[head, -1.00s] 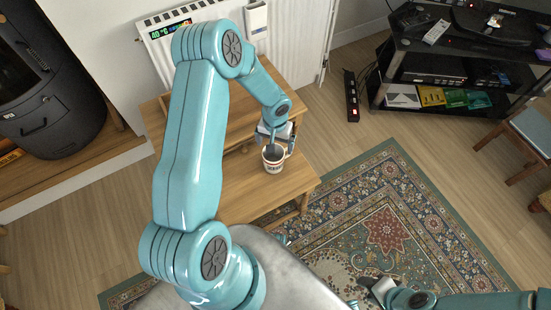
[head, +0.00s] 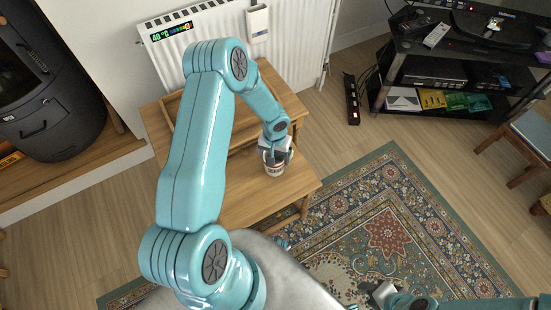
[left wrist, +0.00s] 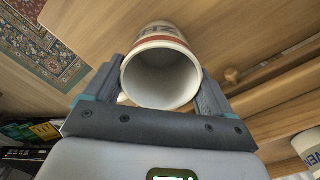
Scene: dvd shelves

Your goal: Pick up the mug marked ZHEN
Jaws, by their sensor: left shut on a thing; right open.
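A white mug with a red band and dark lettering (head: 274,169) is at the wooden table; the letters are too small to read. In the left wrist view the mug (left wrist: 162,72) has its open mouth facing the camera, between the two fingers. My left gripper (head: 275,157) comes down from above and is shut on the mug, a finger on each side. I cannot tell whether the mug touches the tabletop. My right gripper (head: 372,288) is open and empty, low over the rug.
The wooden table (head: 245,195) stands before a white radiator (head: 290,50). Another lettered mug (left wrist: 309,146) shows at the right edge of the left wrist view. A black stove (head: 45,90) is left, a black media stand (head: 445,75) right. The patterned rug (head: 400,225) is clear.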

